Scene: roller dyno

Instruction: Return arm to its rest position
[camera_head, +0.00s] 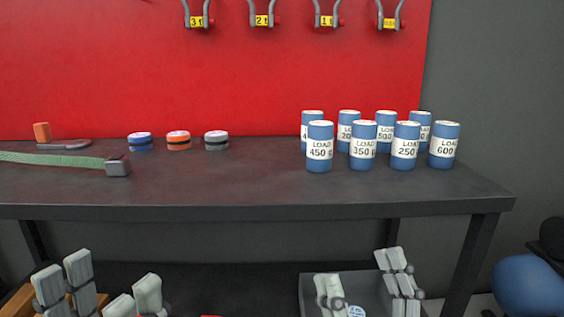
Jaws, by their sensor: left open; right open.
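My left gripper (103,284) shows at the bottom left, its grey fingers spread apart with nothing between them. My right gripper (364,282) is at the bottom centre-right, its fingers also apart, in front of a grey bin (312,283). Both grippers are below the level of the dark tabletop (250,185) in the picture. The arms behind them are mostly out of frame. A small round blue-and-white label or lid (356,312) shows between the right fingers, low in the bin area; I cannot tell what it belongs to.
Several blue load cylinders (320,148) stand on the table's right side. Shackles (264,20) hang on the red panel (270,80). The tabletop's front middle is clear.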

